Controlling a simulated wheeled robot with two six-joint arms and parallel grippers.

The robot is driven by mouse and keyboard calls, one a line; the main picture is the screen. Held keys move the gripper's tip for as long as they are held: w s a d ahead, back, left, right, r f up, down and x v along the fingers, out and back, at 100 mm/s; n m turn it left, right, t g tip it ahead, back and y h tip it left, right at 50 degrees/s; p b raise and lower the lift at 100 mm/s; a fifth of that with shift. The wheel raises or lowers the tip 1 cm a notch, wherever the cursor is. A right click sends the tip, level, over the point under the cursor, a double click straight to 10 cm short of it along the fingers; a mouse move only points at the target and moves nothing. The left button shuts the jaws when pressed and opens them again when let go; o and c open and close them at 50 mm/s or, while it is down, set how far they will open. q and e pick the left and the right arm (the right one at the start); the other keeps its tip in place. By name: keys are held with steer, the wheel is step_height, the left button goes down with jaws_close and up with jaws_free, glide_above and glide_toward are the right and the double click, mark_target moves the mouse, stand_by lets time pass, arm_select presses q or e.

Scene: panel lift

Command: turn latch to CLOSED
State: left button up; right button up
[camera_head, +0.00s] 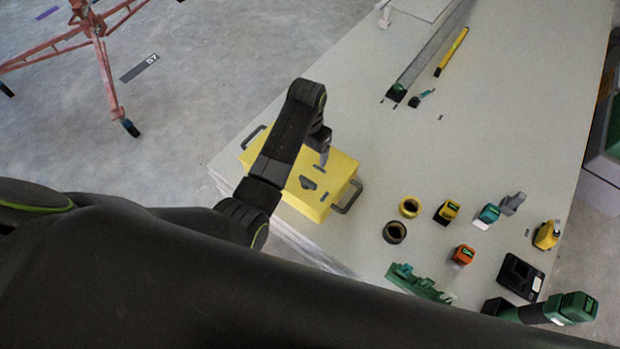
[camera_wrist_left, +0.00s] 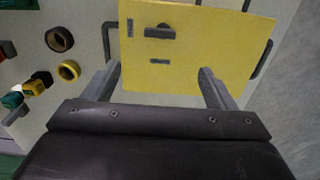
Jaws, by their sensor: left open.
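A yellow box (camera_head: 335,190) with dark side handles lies on the pale table near its left edge. A dark latch (camera_head: 307,182) sits on its top face. In the left wrist view the latch (camera_wrist_left: 160,32) lies roughly crosswise on the yellow face (camera_wrist_left: 220,40). One small label (camera_wrist_left: 130,28) is to its left and another (camera_wrist_left: 160,61) is below it; both are too small to read. My left gripper (camera_head: 323,162) is over the box; in its wrist view the fingers (camera_wrist_left: 160,73) are apart with nothing between them, short of the latch. My right gripper is not in view.
Tape rolls (camera_head: 409,207), several small tools (camera_head: 447,212) and a green part (camera_head: 415,282) lie right of the box. A long grey rail (camera_head: 430,50) and a yellow level (camera_head: 451,52) lie farther back. The table between is mostly clear. A red stand (camera_head: 100,60) is on the floor.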

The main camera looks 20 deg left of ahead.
mark_target(308, 181)
arm_select(q)
step_height(308, 181, down, 14)
steer(key=b, duration=0.3)
steer(key=shift+b, duration=0.4)
steer(key=shift+f, duration=0.65)
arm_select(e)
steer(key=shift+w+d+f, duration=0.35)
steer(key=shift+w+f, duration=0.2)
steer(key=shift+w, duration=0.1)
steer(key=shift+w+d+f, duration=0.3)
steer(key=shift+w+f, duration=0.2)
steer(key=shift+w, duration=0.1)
arm_select(q)
steer(key=c, duration=1)
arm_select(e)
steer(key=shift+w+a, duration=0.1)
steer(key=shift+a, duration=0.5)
